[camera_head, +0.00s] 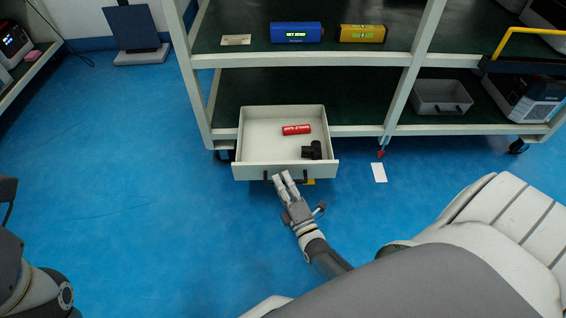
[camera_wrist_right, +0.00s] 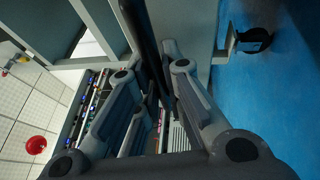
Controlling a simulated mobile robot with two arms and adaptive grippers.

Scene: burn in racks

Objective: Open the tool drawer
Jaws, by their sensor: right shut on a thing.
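The tool drawer (camera_head: 252,172) is a light grey box under the lower shelf of the rack in the head view. It stands pulled out toward me, its inside in plain view. A red cylinder (camera_head: 296,130) and a small black object (camera_head: 312,150) lie in it. My right gripper (camera_head: 284,178) is at the dark handle (camera_head: 267,178) on the drawer front and is shut on it. In the right wrist view, the fingers (camera_wrist_right: 172,58) close around a dark bar (camera_wrist_right: 143,35). The fingers hide the middle of the handle. My left gripper is out of view.
The shelf rack (camera_head: 300,60) holds a blue device (camera_head: 296,32) and a yellow one (camera_head: 362,33). A grey bin (camera_head: 441,97) stands on the lower shelf at right. A white card (camera_head: 379,172) lies on the blue floor. The floor left of the drawer is clear.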

